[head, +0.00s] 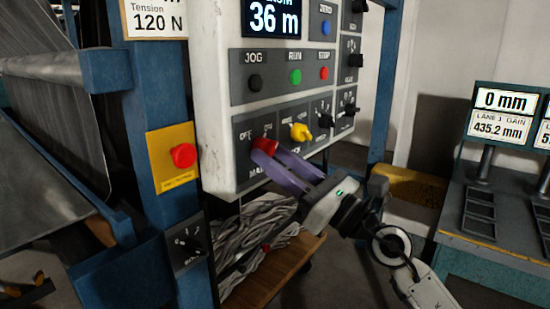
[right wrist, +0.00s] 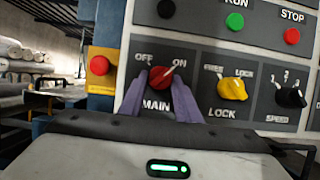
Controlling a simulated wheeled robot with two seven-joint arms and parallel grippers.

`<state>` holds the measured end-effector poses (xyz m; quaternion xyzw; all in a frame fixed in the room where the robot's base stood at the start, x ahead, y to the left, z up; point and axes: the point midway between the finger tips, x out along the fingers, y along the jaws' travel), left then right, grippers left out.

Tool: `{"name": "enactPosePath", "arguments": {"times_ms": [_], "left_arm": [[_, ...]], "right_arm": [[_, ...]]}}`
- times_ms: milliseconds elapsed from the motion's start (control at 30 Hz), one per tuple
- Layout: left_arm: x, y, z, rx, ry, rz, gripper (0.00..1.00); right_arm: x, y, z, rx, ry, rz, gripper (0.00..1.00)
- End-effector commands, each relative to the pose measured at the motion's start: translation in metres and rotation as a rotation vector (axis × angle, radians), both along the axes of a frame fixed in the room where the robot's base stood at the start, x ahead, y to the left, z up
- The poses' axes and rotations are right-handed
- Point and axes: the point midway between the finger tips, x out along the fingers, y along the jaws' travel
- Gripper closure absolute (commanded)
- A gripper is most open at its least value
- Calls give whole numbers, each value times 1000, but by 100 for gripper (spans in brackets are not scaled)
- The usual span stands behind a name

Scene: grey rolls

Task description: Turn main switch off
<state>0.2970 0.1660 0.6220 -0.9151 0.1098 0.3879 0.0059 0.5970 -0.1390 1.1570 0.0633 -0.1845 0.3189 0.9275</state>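The main switch (right wrist: 161,79) is a red rotary knob marked MAIN on the grey control panel. Its pointer stands toward ON in the right wrist view. It also shows in the head view as a red knob (head: 265,146) at the panel's lower left. My right gripper (head: 282,160) is at the knob, with its purple fingers open. In the right wrist view the fingertips (right wrist: 161,86) stand to the left and right of the knob, very near it. I cannot tell whether they touch it. My left gripper is not in view.
A yellow LOCK knob (right wrist: 232,89) and a black SPEED knob (right wrist: 291,96) are right of the main switch. JOG, RUN and STOP buttons (head: 295,76) are above. A red button on a yellow plate (head: 183,156) sits on the blue post. Cables (head: 255,235) lie below.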

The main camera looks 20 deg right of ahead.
Motion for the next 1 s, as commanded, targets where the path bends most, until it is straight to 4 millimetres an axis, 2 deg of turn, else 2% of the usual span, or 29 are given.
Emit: {"name": "enactPosePath", "arguments": {"times_ms": [167,367,800,933,1000], "left_arm": [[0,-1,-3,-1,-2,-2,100],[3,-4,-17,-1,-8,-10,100],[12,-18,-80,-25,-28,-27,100],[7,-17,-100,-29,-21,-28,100],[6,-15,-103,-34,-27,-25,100]], "right_arm": [[0,0,-1,-8,-7,0,93],[1,-1,-5,-60,-48,0,93],[3,-5,-8,-344,-272,-3,93],[4,-6,-6,-440,-348,-3,93],[4,-7,-4,-491,-388,-3,93]]}}
